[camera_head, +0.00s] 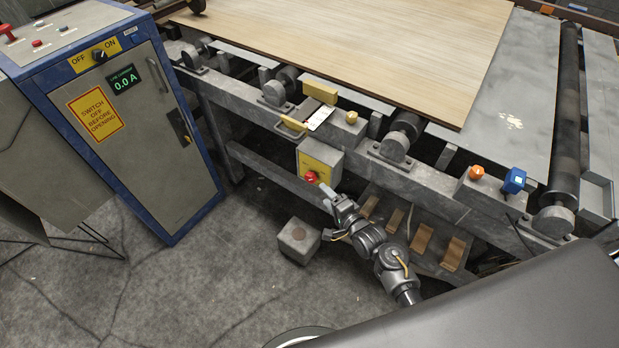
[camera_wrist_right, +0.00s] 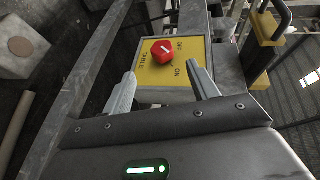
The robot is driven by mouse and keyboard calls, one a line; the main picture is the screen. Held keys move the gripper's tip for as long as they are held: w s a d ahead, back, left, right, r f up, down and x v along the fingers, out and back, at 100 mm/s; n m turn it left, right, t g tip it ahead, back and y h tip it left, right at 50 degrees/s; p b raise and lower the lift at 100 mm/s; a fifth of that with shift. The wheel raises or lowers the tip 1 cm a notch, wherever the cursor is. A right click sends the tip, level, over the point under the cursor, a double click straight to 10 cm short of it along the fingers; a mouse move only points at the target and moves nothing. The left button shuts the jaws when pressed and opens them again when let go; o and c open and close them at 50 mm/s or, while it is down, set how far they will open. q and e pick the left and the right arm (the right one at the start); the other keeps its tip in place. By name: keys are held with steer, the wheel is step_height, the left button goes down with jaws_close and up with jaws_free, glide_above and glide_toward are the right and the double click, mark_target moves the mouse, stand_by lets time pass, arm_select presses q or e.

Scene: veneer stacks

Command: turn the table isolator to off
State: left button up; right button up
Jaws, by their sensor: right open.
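The table isolator is a grey box with a yellow plate (camera_head: 320,161) on the side of the table frame, with a red knob (camera_head: 311,177). In the right wrist view, the plate (camera_wrist_right: 188,78) reads TABLE, OFF and ON, and the red knob (camera_wrist_right: 163,52) bears a short white mark. I cannot tell for sure which word the mark points at. My right gripper (camera_head: 326,190) is just in front of the box. In its wrist view, the gripper (camera_wrist_right: 161,76) is open and empty, its fingers to either side and short of the knob. My left gripper is not in view.
A blue-edged cabinet (camera_head: 160,150) at left has its own black OFF/ON switch (camera_head: 99,54) and a display reading 0.0 A. A veneer sheet (camera_head: 370,45) lies on the table. A grey block (camera_head: 298,241) stands on the floor near my right arm. Orange (camera_head: 476,172) and blue (camera_head: 513,180) controls sit further right.

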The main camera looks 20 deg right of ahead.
mark_target(313, 181)
steer(key=b+x, duration=0.1)
steer(key=x, duration=0.8)
steer(key=shift+w, duration=0.3)
steer(key=shift+w+a+f, duration=0.1)
steer(key=shift+w+a, duration=0.15)
steer(key=shift+w, duration=0.35)
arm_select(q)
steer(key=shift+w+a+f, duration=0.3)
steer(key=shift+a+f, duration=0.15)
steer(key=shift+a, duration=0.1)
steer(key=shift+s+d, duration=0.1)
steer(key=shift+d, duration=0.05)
arm_select(e)
steer(key=shift+c, duration=0.3)
